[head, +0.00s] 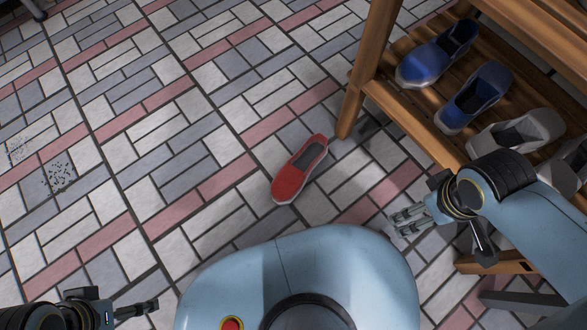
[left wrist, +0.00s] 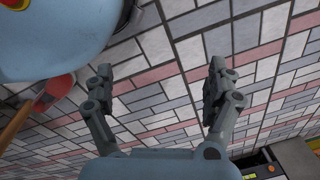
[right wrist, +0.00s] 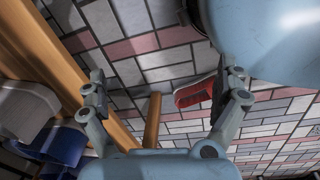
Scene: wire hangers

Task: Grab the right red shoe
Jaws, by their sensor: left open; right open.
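One red shoe (head: 301,168) lies on the tiled floor in front of my body, left of the wooden rack's front leg, in the head view. It also shows in the right wrist view (right wrist: 194,94), partly behind a finger, and at the left in the left wrist view (left wrist: 54,91). My right gripper (head: 408,220) is open and empty, to the right of the shoe and apart from it, beside the rack; its fingers show in the right wrist view (right wrist: 165,84). My left gripper (head: 137,309) is open and empty at the lower left, well away from the shoe; its fingers show in the left wrist view (left wrist: 160,88).
A wooden rack (head: 357,92) stands at the right. Its slatted shelf holds a blue shoe (head: 437,54), another blue shoe (head: 474,97), a grey shoe (head: 516,132) and a partly hidden one. The tiled floor (head: 120,150) to the left is clear.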

